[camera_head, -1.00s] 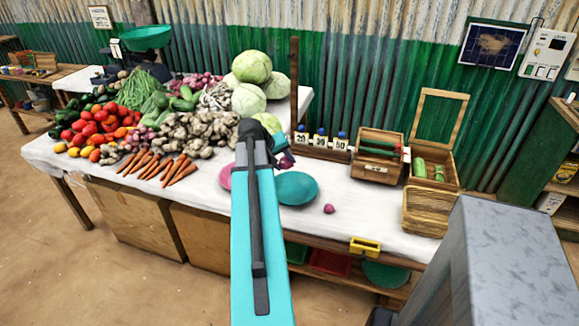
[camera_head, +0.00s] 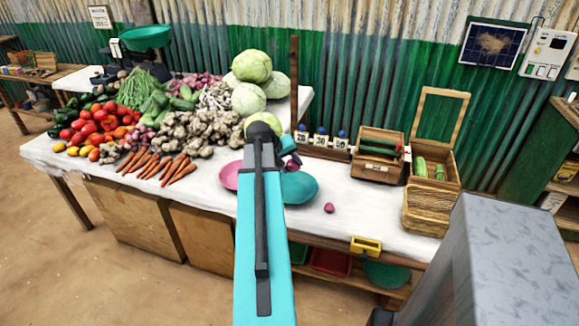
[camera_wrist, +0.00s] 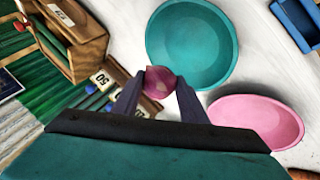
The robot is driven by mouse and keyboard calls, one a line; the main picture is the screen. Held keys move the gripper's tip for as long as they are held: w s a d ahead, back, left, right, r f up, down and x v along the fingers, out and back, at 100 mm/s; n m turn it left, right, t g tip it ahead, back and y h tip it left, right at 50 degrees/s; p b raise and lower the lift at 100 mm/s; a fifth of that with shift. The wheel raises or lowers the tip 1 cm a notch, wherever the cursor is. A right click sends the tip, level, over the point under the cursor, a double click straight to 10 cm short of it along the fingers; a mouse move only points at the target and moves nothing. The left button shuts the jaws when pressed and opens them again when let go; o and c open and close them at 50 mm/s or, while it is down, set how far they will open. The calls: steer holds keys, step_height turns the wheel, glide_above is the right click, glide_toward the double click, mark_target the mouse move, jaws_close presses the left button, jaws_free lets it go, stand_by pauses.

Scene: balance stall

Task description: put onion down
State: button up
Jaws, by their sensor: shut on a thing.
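My gripper (camera_wrist: 158,92) is shut on a small red-purple onion (camera_wrist: 157,82), held between the fingertips. In the head view the onion (camera_head: 292,164) shows at the end of my arm, behind the teal dish. The round teal dish (camera_wrist: 190,35) looks empty in the wrist view; the onion overlaps its near-left rim there, and its height above the table is unclear. The teal dish also shows in the head view (camera_head: 302,188). A pink dish (camera_wrist: 262,118) lies beside it, partly hidden by my arm in the head view (camera_head: 230,176). Another small onion (camera_head: 329,208) lies on the white table.
Numbered weights (camera_head: 318,140) stand behind the dishes, beside a wooden box (camera_head: 379,157) and an open crate (camera_head: 432,180). Piled vegetables, with ginger (camera_head: 205,136) and cabbages (camera_head: 248,99), fill the left. The white cloth (camera_head: 365,212) right of the teal dish is mostly clear.

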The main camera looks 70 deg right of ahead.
steer(key=b, duration=0.5)
glide_above(291, 193)
steer(key=shift+f, duration=4.15)
steer(key=o, duration=1.2)
steer(key=shift+r, duration=0.1)
steer(key=shift+r+p, duration=2.3)
steer(key=shift+r, duration=1.1)
steer(key=shift+w, duration=0.1)
